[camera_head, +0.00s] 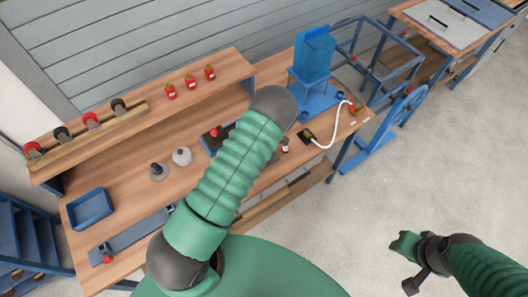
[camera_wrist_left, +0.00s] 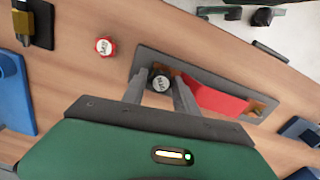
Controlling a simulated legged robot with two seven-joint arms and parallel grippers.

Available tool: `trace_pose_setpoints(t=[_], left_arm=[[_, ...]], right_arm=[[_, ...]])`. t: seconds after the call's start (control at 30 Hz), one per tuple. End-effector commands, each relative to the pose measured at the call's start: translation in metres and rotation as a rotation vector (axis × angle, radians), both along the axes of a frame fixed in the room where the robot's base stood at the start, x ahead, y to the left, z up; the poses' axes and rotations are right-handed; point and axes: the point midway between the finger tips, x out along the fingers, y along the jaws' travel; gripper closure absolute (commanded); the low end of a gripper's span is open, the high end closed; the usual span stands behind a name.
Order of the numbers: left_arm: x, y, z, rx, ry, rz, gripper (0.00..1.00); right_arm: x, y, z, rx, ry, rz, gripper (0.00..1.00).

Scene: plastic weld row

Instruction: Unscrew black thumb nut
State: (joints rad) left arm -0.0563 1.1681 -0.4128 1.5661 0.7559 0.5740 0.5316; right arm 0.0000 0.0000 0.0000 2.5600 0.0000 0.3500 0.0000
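In the left wrist view a round black thumb nut (camera_wrist_left: 161,80) with pale marking on its top sits at the near end of a grey plate (camera_wrist_left: 205,68). A red block (camera_wrist_left: 215,98) lies along that plate, beside the nut. My left gripper (camera_wrist_left: 160,83) is open, with one grey finger on each side of the nut; whether they touch it I cannot tell. In the head view my left arm hides its own gripper. My right gripper (camera_head: 408,263) hangs over the bare floor at lower right, away from the bench; its opening is unclear.
A loose-looking red nut (camera_wrist_left: 105,46) sits on the wood left of the plate. The bench also bears a blue tray (camera_head: 90,209), two small cones, a blue press-like machine (camera_head: 314,60) and a white cable (camera_head: 328,139). A raised shelf (camera_head: 140,122) holds red and black knobs.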

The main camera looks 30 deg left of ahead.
Motion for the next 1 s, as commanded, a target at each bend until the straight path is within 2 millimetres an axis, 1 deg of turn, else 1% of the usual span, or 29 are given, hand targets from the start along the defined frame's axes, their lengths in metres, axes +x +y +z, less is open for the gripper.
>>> trace_pose_setpoints(t=[0.03, 0.07, 0.1, 0.27, 0.33, 0.37, 0.47, 0.5, 0.57, 0.63, 0.7, 0.77, 0.8, 0.9, 1.0], left_arm=[[-0.001, 0.0, 0.0, 0.0, 0.002, 0.0, 0.56], [-0.001, 0.0, 0.0, 0.0, 0.002, 0.0, 0.52], [-0.001, 0.0, -0.001, 0.001, 0.002, 0.0, 0.5], [-0.001, 0.002, -0.001, 0.001, 0.002, -0.001, 0.5], [-0.001, 0.002, -0.002, 0.001, 0.0, -0.038, 0.5], [0.0, 0.003, -0.002, 0.002, -0.001, -0.085, 0.5], [0.001, 0.004, -0.004, 0.0, -0.007, -0.363, 0.5], [0.001, 0.004, -0.004, 0.001, -0.008, -0.495, 0.5], [0.001, 0.003, -0.004, 0.0, -0.008, -0.692, 0.5], [0.001, 0.004, -0.004, 0.0, -0.008, -0.924, 0.5], [0.001, 0.004, -0.003, 0.001, -0.01, -1.156, 0.5], [0.001, 0.004, -0.002, 0.001, -0.011, -1.353, 0.5], [0.001, 0.004, -0.002, 0.001, -0.012, -1.484, 0.5], [0.001, 0.004, 0.0, 0.001, -0.013, -1.788, 0.5], [0.001, 0.003, 0.0, 0.0, -0.012, -1.968, 0.5]], right_arm=[[0.0, 0.0, 0.0, 0.0, 0.0, 0.0, 0.64], [0.0, 0.0, 0.0, 0.0, 0.0, 0.0, 0.64], [0.0, 0.0, 0.0, 0.0, 0.0, 0.0, 0.64], [0.0, 0.0, 0.0, 0.0, 0.0, 0.0, 0.64], [0.0, 0.0, -0.002, 0.0, 0.0, 0.0, 0.64], [0.0, 0.0, -0.005, 0.0, 0.0, 0.0, 0.64], [0.0, 0.0, -0.015, 0.0, 0.0, 0.0, 0.64], [0.0, 0.0, -0.019, 0.0, 0.0, 0.0, 0.64], [0.0, 0.0, -0.023, 0.0, 0.0, 0.0, 0.64], [0.0, 0.0, -0.027, 0.0, 0.0, 0.0, 0.64], [0.0, 0.0, -0.03, 0.0, 0.0, 0.0, 0.64], [0.0, 0.0, -0.032, 0.0, 0.0, 0.0, 0.64], [0.0, 0.0, -0.033, 0.0, 0.0, 0.0, 0.64], [0.0, 0.0, -0.032, 0.0, 0.0, 0.0, 0.64], [0.0, 0.0, -0.03, 0.0, 0.0, 0.0, 0.64]])
